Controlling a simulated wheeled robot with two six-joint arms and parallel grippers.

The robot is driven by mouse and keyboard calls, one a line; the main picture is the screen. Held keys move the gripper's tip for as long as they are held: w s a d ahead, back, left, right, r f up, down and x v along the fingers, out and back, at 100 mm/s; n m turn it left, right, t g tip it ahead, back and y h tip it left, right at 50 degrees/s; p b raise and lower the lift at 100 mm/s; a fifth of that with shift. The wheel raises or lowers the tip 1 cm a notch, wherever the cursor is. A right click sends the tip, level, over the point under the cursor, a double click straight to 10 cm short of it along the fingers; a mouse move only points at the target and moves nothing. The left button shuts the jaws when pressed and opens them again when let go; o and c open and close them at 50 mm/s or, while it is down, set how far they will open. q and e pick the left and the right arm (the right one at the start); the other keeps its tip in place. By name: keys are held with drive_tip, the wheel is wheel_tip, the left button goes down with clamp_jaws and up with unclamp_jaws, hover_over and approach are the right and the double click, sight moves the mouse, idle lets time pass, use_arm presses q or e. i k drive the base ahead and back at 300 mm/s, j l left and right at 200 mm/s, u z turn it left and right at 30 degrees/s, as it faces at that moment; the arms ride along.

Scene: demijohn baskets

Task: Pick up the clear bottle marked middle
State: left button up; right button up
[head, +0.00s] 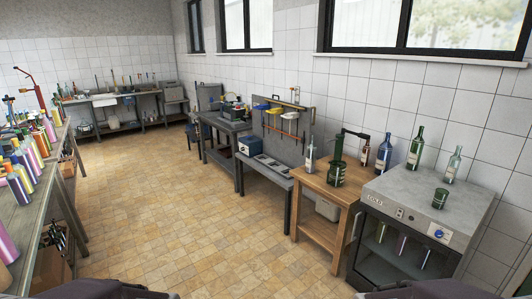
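A clear, greyish bottle (311,156) stands upright at the left back of the wooden table (312,185). A pale, see-through greenish bottle (453,165) stands upright on the grey top of the cold cabinet (402,190), at the right. No marking on either bottle is readable from here, so I cannot tell which is marked middle. Only dark parts of my own arms show at the bottom edge, low left and low right. Neither gripper's fingers show, and both bottles are well ahead of my arms.
A workbench (265,175) adjoins the wooden table. A cluttered bench (48,168) runs along the left. The tiled floor (185,215) between is clear.

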sight(311, 149)
drive_tip(key=i+j+u, duration=0.2)
drive_tip(key=i, duration=1.15)
drive_tip(key=i+j+u, duration=0.2)
drive_tip(key=i, duration=1.2)
drive_tip(key=i+z, duration=0.4)
drive_tip(key=i+j+z, duration=0.1)
drive_tip(key=i+z, duration=0.25)
drive_tip(key=i, duration=0.2)
drive_tip(key=i+j+z, duration=0.25)
drive_tip(key=i+z, duration=0.15)
